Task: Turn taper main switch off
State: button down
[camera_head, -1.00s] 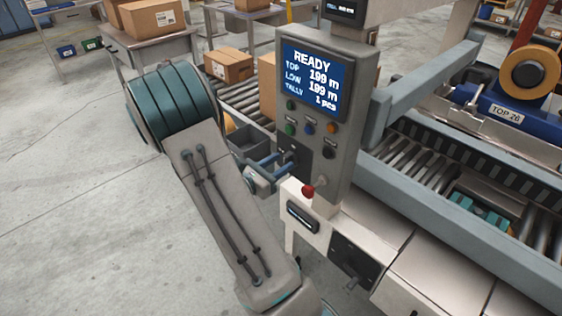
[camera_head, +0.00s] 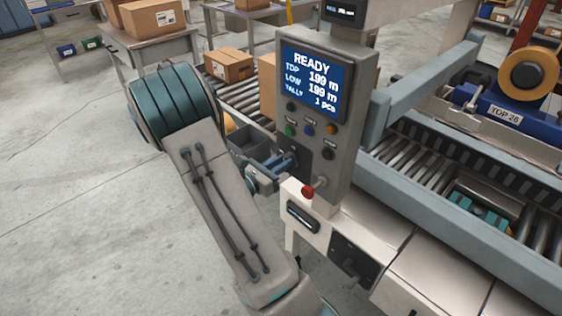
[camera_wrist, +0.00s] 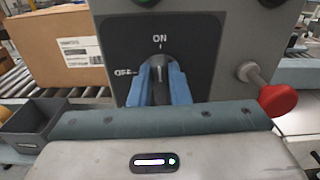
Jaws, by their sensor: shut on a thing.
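The taper main switch is a dark rotary knob (camera_wrist: 159,66) on a black plate (camera_wrist: 125,38) marked ON at the top and OFF at the left. The knob looks upright, in line with the ON mark. My gripper (camera_wrist: 160,84) is shut on the knob, with one blue finger on each side of it. In the head view my gripper (camera_head: 280,168) reaches the lower left of the grey control panel (camera_head: 338,150), and the knob is mostly hidden there. The panel screen (camera_head: 314,78) reads READY, with TOP and LOW 199 m and TALLY 1 pcs.
A red knob on a rod (camera_head: 307,192) sticks out just right of my gripper; it is close in the wrist view (camera_wrist: 277,99). A grey bin (camera_head: 250,142) and a roller conveyor with cartons (camera_head: 228,66) lie behind. Open floor (camera_head: 70,200) is at the left.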

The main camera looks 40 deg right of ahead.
jog(key=n+p, duration=0.3)
jog(key=p, duration=0.1)
jog(key=shift+w+r+n, duration=0.25)
jog(key=shift+n, duration=0.15)
jog(key=shift+w+f+n+p, duration=0.15)
jog(key=shift+f+n+p, duration=0.15)
jog(key=shift+n+p, duration=1.7)
jog(key=shift+w+f+n+p, duration=0.15)
jog(key=shift+f+n+p, duration=0.2)
jog(key=shift+n+p, duration=1.6)
jog(key=shift+w+f+n+p, duration=0.25)
jog(key=shift+n+p, duration=1)
jog(key=shift+n, duration=1.5)
jog(key=shift+s+f, duration=0.1)
jog(key=c, duration=1.4)
grip_release()
jog(key=shift+o, duration=0.2)
jog(key=shift+a, duration=0.1)
jog(key=s+a+b, duration=0.1)
jog(key=a+b, duration=0.2)
jog(key=a, duration=1)
jog(key=shift+a, duration=0.4)
